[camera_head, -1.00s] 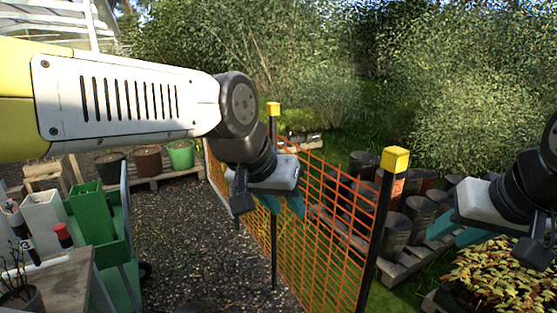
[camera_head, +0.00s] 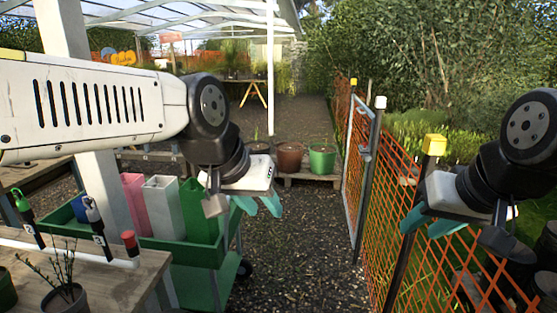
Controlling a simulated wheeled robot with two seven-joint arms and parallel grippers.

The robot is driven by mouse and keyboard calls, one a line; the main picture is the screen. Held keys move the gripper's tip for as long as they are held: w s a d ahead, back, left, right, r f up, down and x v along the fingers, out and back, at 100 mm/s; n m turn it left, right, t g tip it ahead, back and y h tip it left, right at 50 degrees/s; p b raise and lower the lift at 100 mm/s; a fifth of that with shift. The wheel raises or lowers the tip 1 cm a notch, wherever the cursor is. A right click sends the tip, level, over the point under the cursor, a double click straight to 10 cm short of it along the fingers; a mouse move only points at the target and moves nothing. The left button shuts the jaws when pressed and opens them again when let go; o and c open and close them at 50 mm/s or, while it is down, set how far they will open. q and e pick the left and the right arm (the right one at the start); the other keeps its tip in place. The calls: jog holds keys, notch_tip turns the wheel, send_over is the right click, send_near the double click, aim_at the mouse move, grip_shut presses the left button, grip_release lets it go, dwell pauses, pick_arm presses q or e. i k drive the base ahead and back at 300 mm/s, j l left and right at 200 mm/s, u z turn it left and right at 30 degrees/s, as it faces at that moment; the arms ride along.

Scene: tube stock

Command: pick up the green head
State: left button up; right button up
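A green head (camera_head: 21,201) tops a dark handle with a number tag, standing in a white rail on the wooden bench at the far left. A grey-white head (camera_head: 92,208) and a red head (camera_head: 129,239) stand to its right in the same rail. My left gripper (camera_head: 258,206) is open and empty over the gravel path, well to the right of the heads. My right gripper (camera_head: 429,224) is open and empty in front of the orange fence, far from the heads.
A green cart (camera_head: 205,255) with pink, white and green tubs stands behind the bench (camera_head: 130,285). A potted twiggy plant (camera_head: 65,298) sits on the bench front. The orange mesh fence (camera_head: 445,265) lies at right. The gravel path (camera_head: 300,235) is clear.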

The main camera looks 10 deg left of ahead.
aim_at(23, 204)
jog(key=i+u, duration=0.3)
jog(key=i, duration=0.35)
jog(key=i+l+u, duration=0.3)
jog(key=i, duration=0.3)
jog(key=u, duration=2.3)
jog(key=i+u, duration=0.2)
jog(key=u, duration=0.2)
jog(key=i+u, duration=0.15)
jog(key=u, duration=0.25)
jog(key=i+l+u, duration=0.1)
jog(key=u, duration=0.25)
jog(key=i, duration=0.05)
